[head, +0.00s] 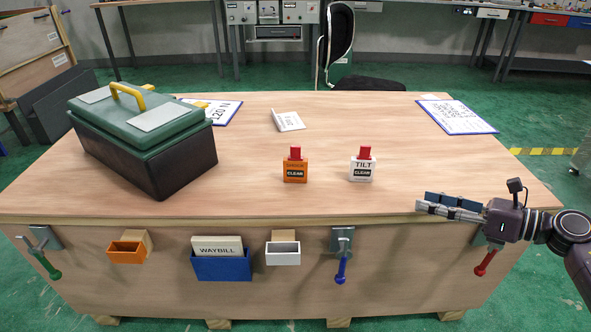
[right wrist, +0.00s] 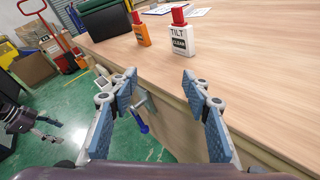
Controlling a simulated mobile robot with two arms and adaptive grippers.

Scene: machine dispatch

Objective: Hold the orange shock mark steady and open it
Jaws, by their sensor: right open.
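The orange shock mark (head: 295,169) stands upright on the wooden crate top, with a red top piece and a dark CLEAR label. It also shows in the right wrist view (right wrist: 141,30). A white TILT mark (head: 362,167) of the same shape stands to its right, and nearer in the right wrist view (right wrist: 180,38). My right gripper (head: 420,206) is open and empty at the crate's front right edge, well right of both marks. In the right wrist view its blue-padded fingers (right wrist: 161,85) are spread apart. My left gripper (right wrist: 42,138) shows small at that view's left edge, its jaws unclear.
A green-lidded case (head: 150,150) with a yellow handle stands at the crate's left. Papers lie toward the back. The crate front (head: 390,270) carries an orange bin (head: 126,255), a blue waybill holder (head: 222,267), a white bin (head: 283,256) and handled clamps. The top around the marks is clear.

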